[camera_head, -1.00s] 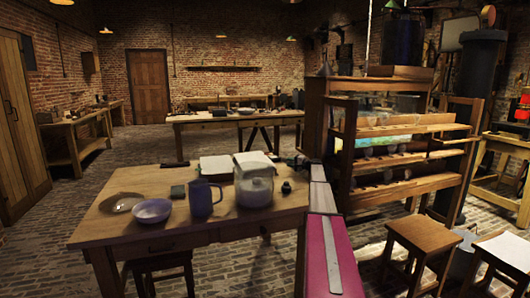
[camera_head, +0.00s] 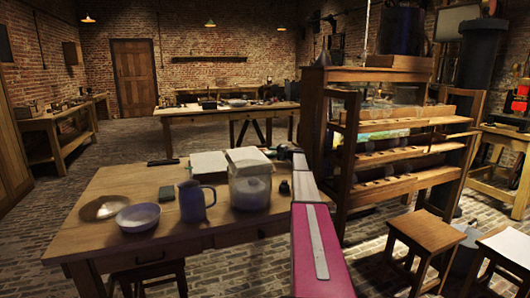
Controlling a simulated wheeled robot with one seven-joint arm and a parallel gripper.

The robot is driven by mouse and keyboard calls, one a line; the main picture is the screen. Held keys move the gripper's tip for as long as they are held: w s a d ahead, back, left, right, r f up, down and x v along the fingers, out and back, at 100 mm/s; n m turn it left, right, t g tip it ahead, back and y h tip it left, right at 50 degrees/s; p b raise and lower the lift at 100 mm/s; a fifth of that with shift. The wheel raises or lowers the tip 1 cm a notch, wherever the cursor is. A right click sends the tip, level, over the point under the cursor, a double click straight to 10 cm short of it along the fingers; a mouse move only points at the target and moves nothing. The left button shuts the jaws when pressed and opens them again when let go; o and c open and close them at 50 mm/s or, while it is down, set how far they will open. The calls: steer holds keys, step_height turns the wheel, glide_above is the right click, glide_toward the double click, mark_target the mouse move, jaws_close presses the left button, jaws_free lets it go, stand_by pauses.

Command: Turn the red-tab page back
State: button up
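A thick pale block that looks like a book (camera_head: 207,165) lies on the back part of the near table (camera_head: 105,240). A second white shape (camera_head: 247,153) shows beside it, partly behind a glass jar. I cannot make out a red tab or single pages. My pink and grey arm reaches from the bottom of the view to the table's right end. My gripper (camera_head: 271,152) seems to be the small dark end at the table's back right, near the white shape. It is too small to tell whether its fingers are open or touch anything.
A lidded glass jar (camera_head: 249,182), a blue mug (camera_head: 195,201), a bowl (camera_head: 138,216), a shallow dish (camera_head: 104,207) and a small dark block (camera_head: 167,193) stand on the table. A wooden rack (camera_head: 400,160) stands close to the right of my arm. A stool (camera_head: 420,234) is at right.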

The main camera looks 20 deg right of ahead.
steer(key=x, duration=0.5)
steer(key=shift+w+a, duration=0.25)
steer(key=shift+w, duration=0.05)
jaws_close()
